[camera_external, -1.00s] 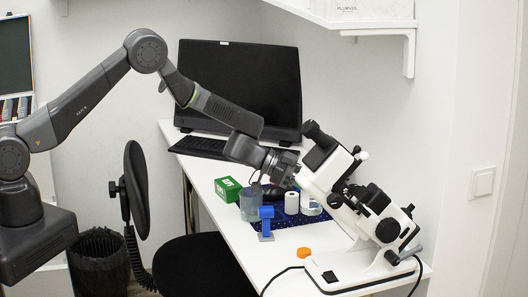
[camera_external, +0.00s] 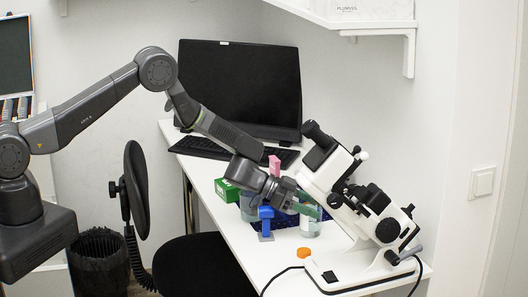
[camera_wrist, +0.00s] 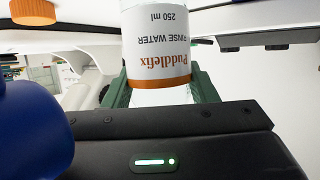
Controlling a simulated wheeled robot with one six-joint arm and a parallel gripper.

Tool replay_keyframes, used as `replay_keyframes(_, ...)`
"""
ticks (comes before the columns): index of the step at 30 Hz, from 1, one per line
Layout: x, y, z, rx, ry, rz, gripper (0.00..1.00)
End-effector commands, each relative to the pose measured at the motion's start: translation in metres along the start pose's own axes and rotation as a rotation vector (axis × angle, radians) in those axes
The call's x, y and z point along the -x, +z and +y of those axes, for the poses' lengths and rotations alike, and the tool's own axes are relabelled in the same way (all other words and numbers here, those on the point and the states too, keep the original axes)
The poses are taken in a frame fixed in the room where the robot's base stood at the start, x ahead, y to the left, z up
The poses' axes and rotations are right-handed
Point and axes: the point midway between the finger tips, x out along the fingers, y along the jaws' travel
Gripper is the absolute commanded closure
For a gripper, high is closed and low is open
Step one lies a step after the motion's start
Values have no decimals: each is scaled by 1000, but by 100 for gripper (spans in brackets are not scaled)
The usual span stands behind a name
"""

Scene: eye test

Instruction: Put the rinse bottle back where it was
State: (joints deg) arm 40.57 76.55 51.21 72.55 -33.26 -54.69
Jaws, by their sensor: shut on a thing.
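The rinse bottle (camera_wrist: 158,38) is white with an orange band and reads "Puddlefix RINSE WATER 250 ml", upside down in the wrist view. My gripper (camera_wrist: 160,88) is shut on it, with a green finger on each side. In the external view my gripper (camera_external: 309,208) is low over the desk, left of the microscope, and the bottle (camera_external: 308,226) shows partly below the fingers. I cannot tell whether its base touches the desk. A dark blue patterned mat (camera_external: 287,222) lies under this area, mostly hidden by my gripper.
A white microscope (camera_external: 345,215) stands close on the right. A blue stand (camera_external: 266,222), a clear beaker (camera_external: 247,207), a green box (camera_external: 226,190) and a pink object (camera_external: 274,165) crowd the left. An orange cap (camera_external: 304,253) lies in front.

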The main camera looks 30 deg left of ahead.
Motion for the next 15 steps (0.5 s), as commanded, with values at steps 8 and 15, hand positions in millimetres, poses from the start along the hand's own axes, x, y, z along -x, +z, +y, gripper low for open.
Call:
replay_keyframes(8,0,0,0,0,0,0,26)
replay_keyframes(15,2,-5,0,0,0,0,26)
